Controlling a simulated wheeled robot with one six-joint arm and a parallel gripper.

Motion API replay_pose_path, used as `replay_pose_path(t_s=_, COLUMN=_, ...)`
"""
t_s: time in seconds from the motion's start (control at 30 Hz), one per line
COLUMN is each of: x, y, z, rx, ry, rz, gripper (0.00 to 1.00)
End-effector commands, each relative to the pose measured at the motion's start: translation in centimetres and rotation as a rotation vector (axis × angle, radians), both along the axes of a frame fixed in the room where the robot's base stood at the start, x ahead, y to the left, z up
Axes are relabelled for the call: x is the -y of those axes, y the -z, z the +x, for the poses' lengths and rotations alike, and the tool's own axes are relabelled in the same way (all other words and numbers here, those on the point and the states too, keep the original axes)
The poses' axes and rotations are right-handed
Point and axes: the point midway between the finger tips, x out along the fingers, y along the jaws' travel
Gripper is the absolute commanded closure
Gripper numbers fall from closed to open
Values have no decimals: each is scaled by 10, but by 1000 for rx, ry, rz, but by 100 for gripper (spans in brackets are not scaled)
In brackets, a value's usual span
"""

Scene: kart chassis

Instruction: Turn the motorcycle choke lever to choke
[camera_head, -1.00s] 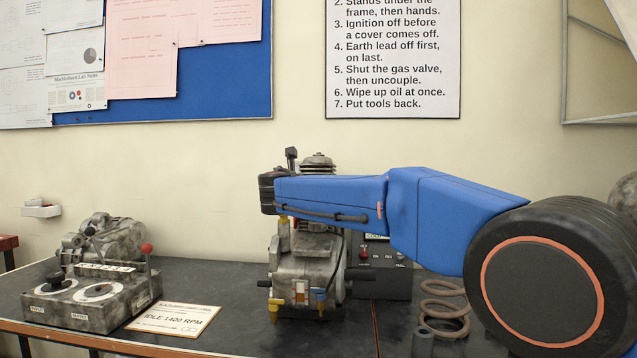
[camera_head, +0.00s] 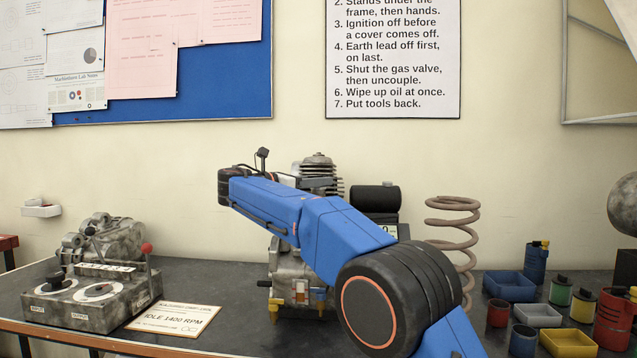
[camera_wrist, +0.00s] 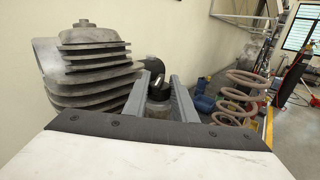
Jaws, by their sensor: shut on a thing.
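The engine with its finned cylinder head (camera_head: 318,172) stands upright on the bench, partly hidden behind my blue arm in the head view. My gripper (camera_wrist: 160,88) is hidden in the head view. In the wrist view its two grey fingers stand beside the cylinder fins (camera_wrist: 90,62), shut on a grey, rounded part (camera_wrist: 158,106). A black curved part (camera_wrist: 154,68) rises just beyond the fingertips. I cannot make out the choke lever as such or its position.
A grey block with dials (camera_head: 85,298) and an idle-speed card (camera_head: 172,318) are at left. A coil spring (camera_head: 455,228) stands right of the engine. Several small bins, including a blue one (camera_head: 510,287), and cans fill the right side.

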Motion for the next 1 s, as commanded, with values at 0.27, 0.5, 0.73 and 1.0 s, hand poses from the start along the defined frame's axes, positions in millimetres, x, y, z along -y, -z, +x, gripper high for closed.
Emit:
replay_pose_path(t_s=0.27, x=0, y=-1, z=0, rx=1, ry=19, rz=0, gripper=98)
replay_pose_path(t_s=0.5, x=0, y=-1, z=0, rx=2, ry=18, rz=-1, gripper=98)
replay_pose_path(t_s=0.73, x=0, y=-1, z=0, rx=1, ry=19, rz=0, gripper=57)
replay_pose_path(t_s=1.0, x=-3, y=-1, z=-2, rx=1, ry=18, rz=-1, gripper=57)
